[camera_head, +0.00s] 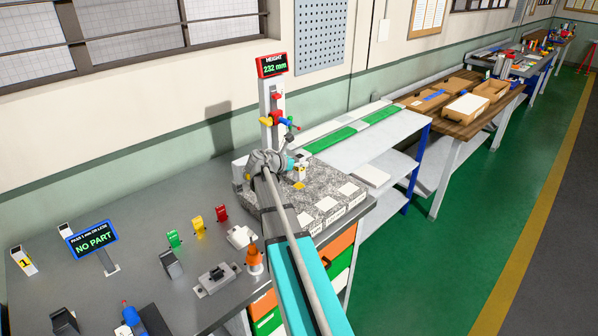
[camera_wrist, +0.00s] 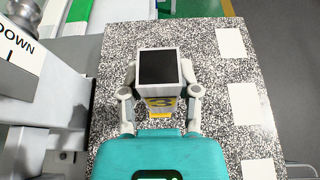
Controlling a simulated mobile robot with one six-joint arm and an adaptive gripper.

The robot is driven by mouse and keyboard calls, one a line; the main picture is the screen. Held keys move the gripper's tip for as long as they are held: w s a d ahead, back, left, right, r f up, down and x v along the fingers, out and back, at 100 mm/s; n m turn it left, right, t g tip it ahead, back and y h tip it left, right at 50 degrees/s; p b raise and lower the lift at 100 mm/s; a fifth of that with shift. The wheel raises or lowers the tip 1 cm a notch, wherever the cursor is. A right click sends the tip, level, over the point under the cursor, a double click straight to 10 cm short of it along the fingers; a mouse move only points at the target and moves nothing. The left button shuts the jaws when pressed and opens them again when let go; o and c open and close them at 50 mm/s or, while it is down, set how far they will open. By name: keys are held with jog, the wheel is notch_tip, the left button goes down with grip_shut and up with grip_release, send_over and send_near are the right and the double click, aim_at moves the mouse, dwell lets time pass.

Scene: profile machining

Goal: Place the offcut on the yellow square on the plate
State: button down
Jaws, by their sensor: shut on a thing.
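My gripper (camera_wrist: 161,98) is shut on the offcut (camera_wrist: 159,53), a short pale square tube with a dark hollow top and a yellow label reading 3. One finger lies on each side of it. In the head view the offcut (camera_head: 300,173) is upright over the speckled stone plate (camera_head: 265,205); I cannot tell whether it touches the plate. The yellow square (camera_head: 298,186) shows on the plate just below it in the picture.
A height gauge (camera_head: 277,105) with a display reading 232 mm stands behind my gripper (camera_head: 282,163). Several white labels line the plate's front edge.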

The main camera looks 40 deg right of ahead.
aim_at(295, 170)
jog(key=shift+w+d+f+b, duration=0.15)
jog(key=shift+w+f+b, duration=0.2)
jog(key=shift+f+b, duration=1.35)
jog(key=shift+f, duration=0.25)
jog(key=shift+f, duration=0.1)
jog(key=shift+c, duration=1.7)
grip_release()
jog(key=shift+r, duration=0.25)
jog(key=p+v, duration=0.4)
jog(key=v, duration=0.8)
jog(key=shift+p, duration=0.3)
